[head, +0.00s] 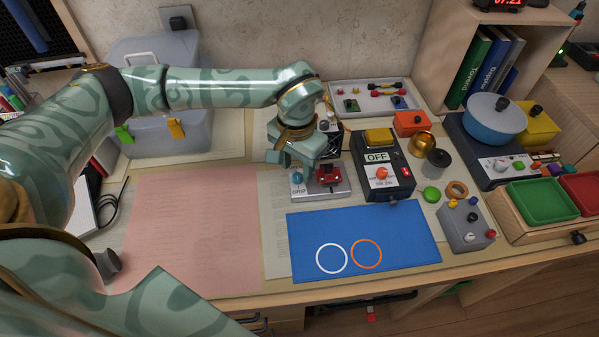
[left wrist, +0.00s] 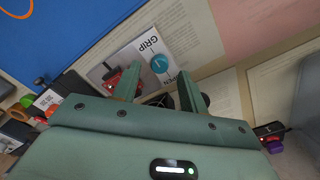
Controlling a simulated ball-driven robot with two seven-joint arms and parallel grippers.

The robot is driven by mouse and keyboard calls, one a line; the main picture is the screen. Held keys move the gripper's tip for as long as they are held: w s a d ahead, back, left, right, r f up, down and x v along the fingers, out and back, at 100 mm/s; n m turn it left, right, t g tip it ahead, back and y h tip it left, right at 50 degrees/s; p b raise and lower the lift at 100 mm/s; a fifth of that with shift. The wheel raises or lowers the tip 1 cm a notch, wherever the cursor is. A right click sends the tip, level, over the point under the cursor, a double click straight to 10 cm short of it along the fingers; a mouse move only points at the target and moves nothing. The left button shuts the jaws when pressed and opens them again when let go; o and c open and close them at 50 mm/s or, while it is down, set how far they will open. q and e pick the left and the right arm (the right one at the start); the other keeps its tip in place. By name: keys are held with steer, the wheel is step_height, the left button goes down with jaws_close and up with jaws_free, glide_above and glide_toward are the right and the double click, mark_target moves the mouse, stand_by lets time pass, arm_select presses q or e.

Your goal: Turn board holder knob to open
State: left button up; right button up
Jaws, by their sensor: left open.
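The board holder (head: 335,191) is a light grey plate marked GRIP at the middle of the desk. A teal round knob (head: 296,179) sits on its left part and a red block (head: 329,174) on its right part. In the left wrist view the knob (left wrist: 159,63) has a pale mark on top, between the words GRIP and OPEN. My left gripper (head: 297,163) is above the knob, pointing down. In the left wrist view its two fingers (left wrist: 158,82) are apart, with nothing seen held between them. I cannot tell whether they touch the knob. My right gripper is not in view.
A black switch box (head: 400,172) marked OFF stands close right of the holder. A blue mat (head: 400,225) lies in front and a pink mat (head: 190,230) to the left, both clear. A parts tray (head: 345,92) is behind. A grey control box (head: 465,230) stands farther right.

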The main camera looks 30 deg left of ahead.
mark_target(297, 178)
arm_select(q)
step_height(297, 178, down, 2)
steer(key=shift+f, duration=0.2)
jaws_close()
